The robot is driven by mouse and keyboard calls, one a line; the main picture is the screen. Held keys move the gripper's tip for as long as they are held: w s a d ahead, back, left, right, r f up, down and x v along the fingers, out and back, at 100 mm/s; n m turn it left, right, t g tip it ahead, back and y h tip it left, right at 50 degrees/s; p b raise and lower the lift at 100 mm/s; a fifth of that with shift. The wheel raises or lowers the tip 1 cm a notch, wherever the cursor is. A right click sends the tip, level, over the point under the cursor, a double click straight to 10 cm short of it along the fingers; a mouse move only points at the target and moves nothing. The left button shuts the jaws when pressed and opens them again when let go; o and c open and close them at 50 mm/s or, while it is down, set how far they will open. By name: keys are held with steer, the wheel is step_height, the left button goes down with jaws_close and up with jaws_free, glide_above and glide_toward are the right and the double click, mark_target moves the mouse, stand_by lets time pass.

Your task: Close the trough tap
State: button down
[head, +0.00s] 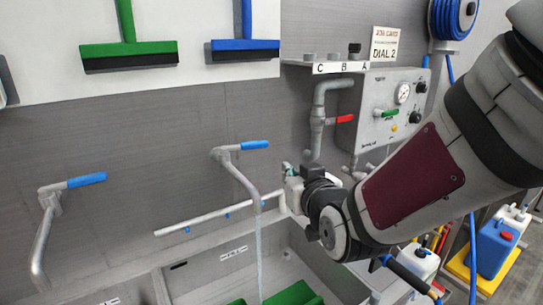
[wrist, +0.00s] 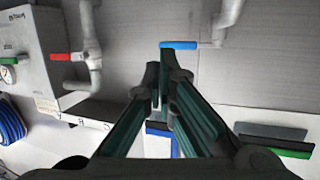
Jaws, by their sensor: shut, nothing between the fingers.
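A steel tap (head: 238,170) with a blue lever (head: 254,145) stands on the wall behind the trough, and a thin stream of water (head: 259,250) falls from its spout. The lever points right in the head view. In the wrist view the blue lever (wrist: 180,45) lies just beyond my fingertips, with a gap hard to judge. My gripper (head: 286,170) is right of the tap's spout and lower than the lever. In the wrist view my gripper (wrist: 160,75) has its dark green fingers together, empty. A second tap (head: 45,225) with a blue lever is at the left; I see no water from it.
A wall pipe with a red lever (head: 340,119) and a control box (head: 385,105) with gauge and knobs are at the right. A horizontal pipe (head: 190,226) crosses behind the spout. Green things (head: 292,298) lie in the trough. The wall between the taps is clear.

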steer(key=w+a+f+t+y, duration=0.1)
steer(key=w+a+f+t, duration=0.1)
steer(key=a, duration=0.2)
glide_toward(258, 147)
steer(key=shift+n, duration=0.3)
steer(key=x, duration=0.3)
steer(key=a+x, duration=0.1)
steer(key=x, duration=0.3)
steer(key=shift+s+p, duration=0.2)
steer(key=shift+p, duration=0.2)
steer(key=shift+w, duration=0.1)
steer(key=w+b, duration=0.2)
steer(key=b, duration=0.1)
steer(key=shift+w+f, duration=0.1)
steer(key=shift+w, duration=0.25)
steer(key=shift+s, duration=0.1)
